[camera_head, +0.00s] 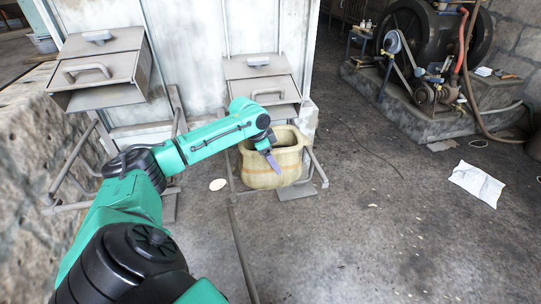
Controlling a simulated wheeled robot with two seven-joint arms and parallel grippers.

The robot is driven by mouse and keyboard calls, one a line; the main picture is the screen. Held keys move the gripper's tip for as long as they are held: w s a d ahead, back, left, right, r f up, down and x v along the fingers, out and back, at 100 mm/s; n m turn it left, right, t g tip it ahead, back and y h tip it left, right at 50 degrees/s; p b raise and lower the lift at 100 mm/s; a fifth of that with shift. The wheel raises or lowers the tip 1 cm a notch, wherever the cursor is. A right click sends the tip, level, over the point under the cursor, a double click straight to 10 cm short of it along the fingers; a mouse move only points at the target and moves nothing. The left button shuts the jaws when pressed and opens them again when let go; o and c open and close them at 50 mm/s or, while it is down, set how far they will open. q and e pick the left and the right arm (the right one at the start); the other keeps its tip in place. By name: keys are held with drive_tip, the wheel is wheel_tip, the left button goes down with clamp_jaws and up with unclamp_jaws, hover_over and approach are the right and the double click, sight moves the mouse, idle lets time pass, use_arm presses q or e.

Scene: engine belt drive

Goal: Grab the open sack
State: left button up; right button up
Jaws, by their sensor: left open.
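The open sack (272,176) is a pale yellow, upright bag with a wide open mouth. It stands on the floor under the right-hand metal chute, between the legs of a metal stand. My left arm comes in from the lower left, and my left gripper (273,163) is at the sack's near side, in front of its rim in the picture. The jaws are open, seen nearly edge-on. I cannot tell whether they touch the sack. My right gripper is not in view.
Two grey metal chutes, one at left (100,68) and one above the sack (262,82), jut from a pale metal cabinet. A rough stone block (35,150) stands at left. An engine with a flywheel (425,45) sits on a plinth at right. The floor at centre right is mostly clear.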

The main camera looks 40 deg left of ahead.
use_arm(q)
drive_tip(key=shift+f, duration=0.1)
idle(0.4)
clamp_jaws()
drive_tip(key=shift+s+d+f, duration=0.1)
drive_tip(key=shift+d, duration=0.05)
idle(1.0)
